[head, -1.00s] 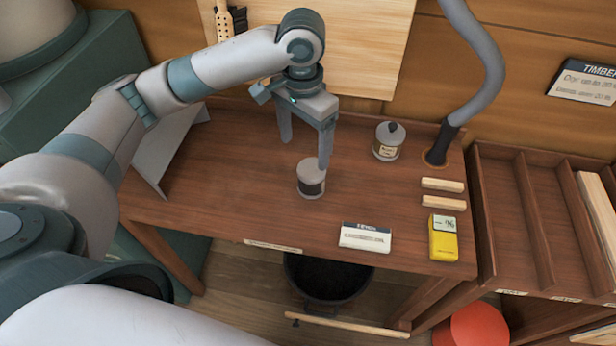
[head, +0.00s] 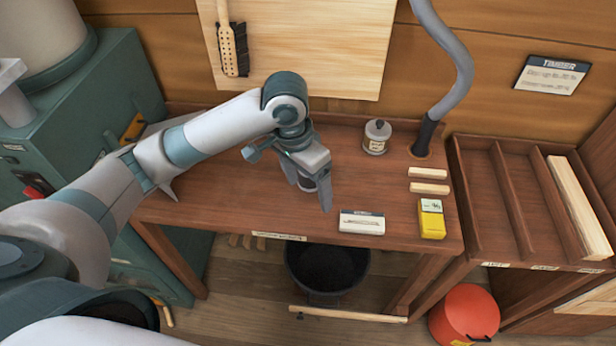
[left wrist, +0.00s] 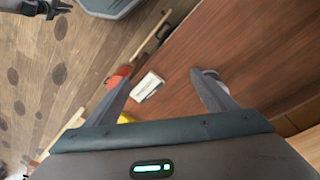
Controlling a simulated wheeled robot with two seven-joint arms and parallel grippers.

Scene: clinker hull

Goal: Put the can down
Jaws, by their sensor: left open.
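In the left wrist view the can (left wrist: 216,76) shows beside and behind the right-hand finger, not between the fingers of the left gripper (left wrist: 162,76). A dark part at the top left of that view looks like my right gripper (left wrist: 45,9); its jaws are too small to read.
A lidded grey jar (head: 377,138) stands near a hose (head: 460,75) at the back. A white label block (head: 362,222), a yellow box (head: 431,219) and two wooden strips lie to the right. A black bucket (head: 328,285) is below. The bench's left part is clear.

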